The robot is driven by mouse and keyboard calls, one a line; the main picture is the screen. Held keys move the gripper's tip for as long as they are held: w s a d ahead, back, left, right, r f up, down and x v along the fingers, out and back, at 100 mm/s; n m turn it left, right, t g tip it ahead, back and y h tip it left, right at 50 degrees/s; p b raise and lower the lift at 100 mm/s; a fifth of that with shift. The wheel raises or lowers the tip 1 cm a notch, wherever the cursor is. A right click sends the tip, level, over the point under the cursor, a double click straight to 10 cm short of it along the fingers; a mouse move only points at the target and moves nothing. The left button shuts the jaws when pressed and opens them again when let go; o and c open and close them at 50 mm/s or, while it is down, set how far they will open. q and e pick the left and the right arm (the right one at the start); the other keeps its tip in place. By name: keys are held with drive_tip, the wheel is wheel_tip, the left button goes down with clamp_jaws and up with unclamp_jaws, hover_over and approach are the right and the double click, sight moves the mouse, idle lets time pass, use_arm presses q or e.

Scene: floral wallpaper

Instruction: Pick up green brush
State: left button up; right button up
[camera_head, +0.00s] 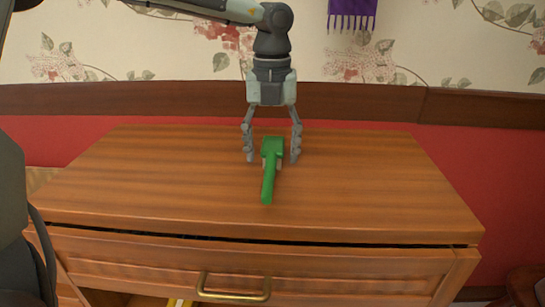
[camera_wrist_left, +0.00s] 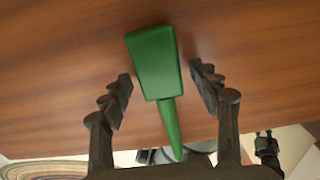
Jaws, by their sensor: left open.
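A green brush (camera_head: 270,170) lies on the wooden top of a dresser (camera_head: 360,185), its broad head toward the wall and its handle toward the dresser's front edge. My left gripper (camera_head: 272,158) points down over the dresser with its two fingers spread, one on each side of the brush head. In the left wrist view the green brush (camera_wrist_left: 156,75) lies between the fingertips of my left gripper (camera_wrist_left: 162,90), with a gap on both sides. The underside of the brush is mostly hidden.
The dresser's front has a drawer with a brass handle (camera_head: 234,288). The rest of the top is bare.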

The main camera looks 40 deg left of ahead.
use_arm(q)
drive_tip(key=shift+f, duration=0.3)
drive_tip(key=shift+c, duration=0.5)
drive_tip(key=c, duration=1.2)
drive_tip(key=shift+c, duration=0.5)
drive_tip(key=shift+r, duration=0.15)
